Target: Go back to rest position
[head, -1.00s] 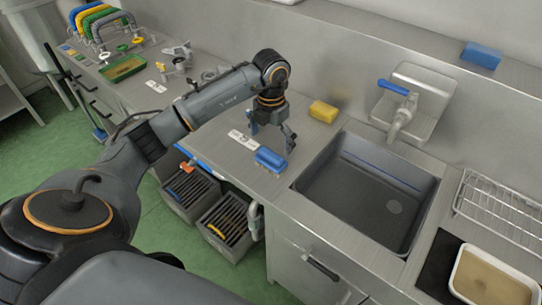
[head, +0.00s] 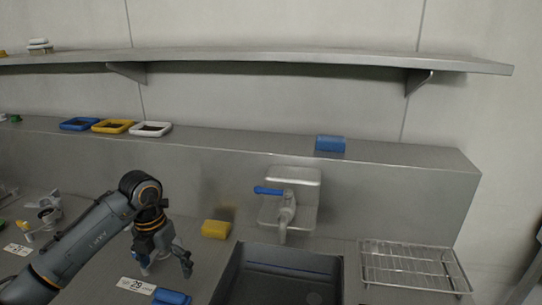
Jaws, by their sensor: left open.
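My left arm reaches in from the lower left. Its gripper (head: 166,262) points down over the steel counter (head: 206,256), left of the sink, open with nothing between its fingers. A blue block-like item (head: 171,296) lies just below it in the picture, at the bottom edge and partly cut off. My right gripper is not in view.
The dark sink basin (head: 240,283) is right of my gripper, with a blue-handled tap (head: 283,208) behind it. A yellow sponge (head: 216,229) sits behind the gripper. A wire rack (head: 412,266) stands right. A blue item (head: 330,144) and coloured trays (head: 113,126) sit on the ledge under a wall shelf (head: 260,57).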

